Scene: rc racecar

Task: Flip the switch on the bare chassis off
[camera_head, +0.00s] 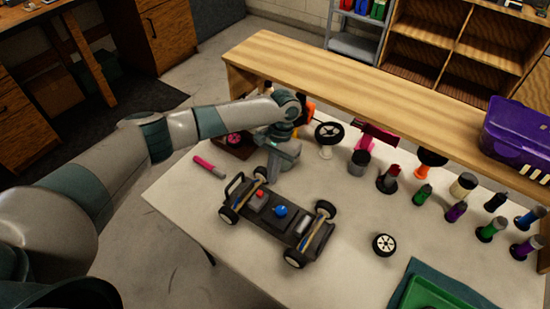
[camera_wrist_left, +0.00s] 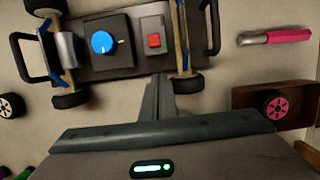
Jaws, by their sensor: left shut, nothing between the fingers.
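The bare chassis (camera_head: 272,222) sits on the white table, a dark flat car frame with wheels at its corners. On it are a small grey box with a red switch (camera_head: 260,194) and a blue knob (camera_head: 281,211). In the left wrist view the red switch (camera_wrist_left: 154,40) lies just ahead of my left gripper, right of the blue knob (camera_wrist_left: 103,42). My left gripper (camera_wrist_left: 160,82) is shut and empty, its tips at the chassis edge near the switch box. I cannot tell whether they touch. The switch's on or off position is too small to read. My right gripper is out of view.
A pink-handled tool (camera_head: 209,166) lies left of the chassis. A loose wheel (camera_head: 384,244) and a green tray (camera_head: 437,294) are to the right. Several coloured bottles, a grey cup (camera_head: 359,162) and a wheel on a stand (camera_head: 329,134) line the back, below a wooden shelf (camera_head: 380,97).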

